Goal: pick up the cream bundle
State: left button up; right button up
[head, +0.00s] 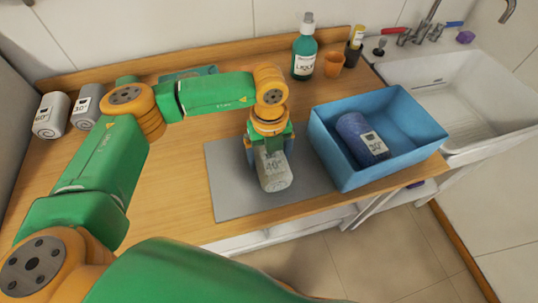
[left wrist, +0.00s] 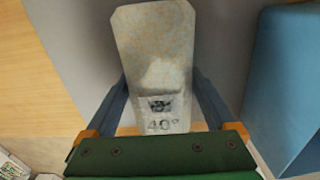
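The cream bundle (head: 273,172) is a pale speckled roll with a 40° tag, over the grey mat on the counter. My left gripper (head: 270,152) comes down on it from above, one finger on each side. In the left wrist view the cream bundle (left wrist: 155,60) fills the space between the fingertips of my left gripper (left wrist: 158,80), which appear to press its sides. The gripper hides part of the bundle. I cannot tell whether the bundle touches the mat. My right gripper is not in view.
A blue bin (head: 345,178) right of the mat (head: 227,185) holds a blue bundle (head: 360,138) tagged 30°. Two greyish rolls (head: 51,115) (head: 86,106) stand at the far left. A green bottle (head: 304,52) and an orange cup (head: 334,64) stand at the back, near the white sink (head: 450,95).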

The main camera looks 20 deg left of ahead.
pick_arm(q)
jog(key=c, duration=0.3)
jog(key=shift+r, duration=0.1)
jog(key=shift+w+r+b, duration=0.1)
jog(key=shift+r+b, duration=0.2)
jog(key=shift+b, duration=0.15)
jog(key=r+b, duration=0.1)
jog(key=d+r+b, duration=0.1)
jog(key=r, duration=0.1)
jog(key=shift+d+r, duration=0.1)
jog(key=shift+r, duration=0.05)
jog(key=s+d+r+b, duration=0.2)
jog(key=d+r, duration=0.7)
jog(key=d, duration=0.3)
jog(key=shift+s+d, duration=0.15)
jog(key=shift+d, duration=0.25)
